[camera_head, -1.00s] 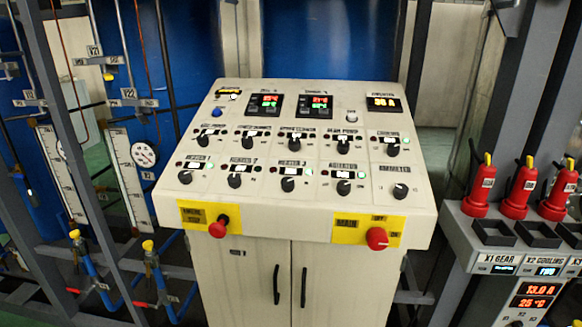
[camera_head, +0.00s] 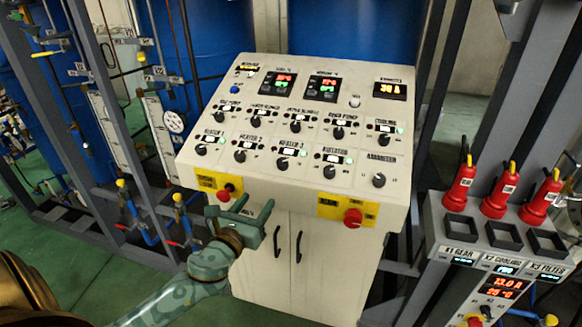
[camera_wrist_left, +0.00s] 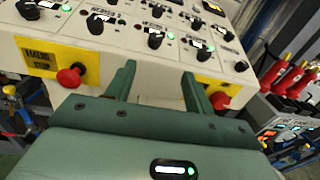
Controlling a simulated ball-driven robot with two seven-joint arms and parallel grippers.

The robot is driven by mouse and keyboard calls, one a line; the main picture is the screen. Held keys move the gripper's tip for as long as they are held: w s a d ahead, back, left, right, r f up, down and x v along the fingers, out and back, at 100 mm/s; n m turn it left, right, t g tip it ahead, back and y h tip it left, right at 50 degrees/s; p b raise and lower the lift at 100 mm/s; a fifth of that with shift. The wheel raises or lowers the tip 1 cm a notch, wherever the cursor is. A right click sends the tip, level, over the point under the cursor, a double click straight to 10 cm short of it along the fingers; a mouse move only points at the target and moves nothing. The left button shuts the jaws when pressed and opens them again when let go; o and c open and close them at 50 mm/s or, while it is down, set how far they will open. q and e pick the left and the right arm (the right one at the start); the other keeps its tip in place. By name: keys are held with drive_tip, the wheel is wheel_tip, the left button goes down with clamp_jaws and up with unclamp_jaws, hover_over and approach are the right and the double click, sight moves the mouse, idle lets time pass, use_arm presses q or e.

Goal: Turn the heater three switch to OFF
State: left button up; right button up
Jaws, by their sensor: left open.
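The heater three switch is a black knob (camera_head: 281,162) in the front row of the sloping white control panel, third from the left. A small green light glows beside its label. Its pointer angle is too small to read surely. In the left wrist view the knob (camera_wrist_left: 155,40) shows beyond the fingers, between their directions. My left gripper (camera_head: 254,207) is green, open and empty, in front of the panel's front face and below the knob row, apart from the knob. Its two fingers (camera_wrist_left: 157,82) point toward the panel in the wrist view. My right gripper is not in view.
Neighbouring knobs are heater two (camera_head: 240,154) on the left and agitator (camera_head: 329,171) on the right. Red buttons on yellow plates stick out of the front face at left (camera_head: 225,194) and right (camera_head: 352,218). A rack with red-handled tools (camera_head: 460,187) stands at right.

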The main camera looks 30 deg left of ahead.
sight(280, 166)
use_arm(q)
drive_tip(key=w+a, duration=0.1)
drive_tip(key=w, duration=0.4)
drive_tip(key=w+a, duration=0.1)
drive_tip(key=w, duration=0.4)
drive_tip(key=w+a, duration=0.1)
drive_tip(key=w, duration=0.5)
drive_tip(key=shift+a+f, duration=0.2)
drive_tip(key=shift+f, duration=0.05)
drive_tip(key=shift+a, duration=0.1)
drive_tip(key=c, duration=1)
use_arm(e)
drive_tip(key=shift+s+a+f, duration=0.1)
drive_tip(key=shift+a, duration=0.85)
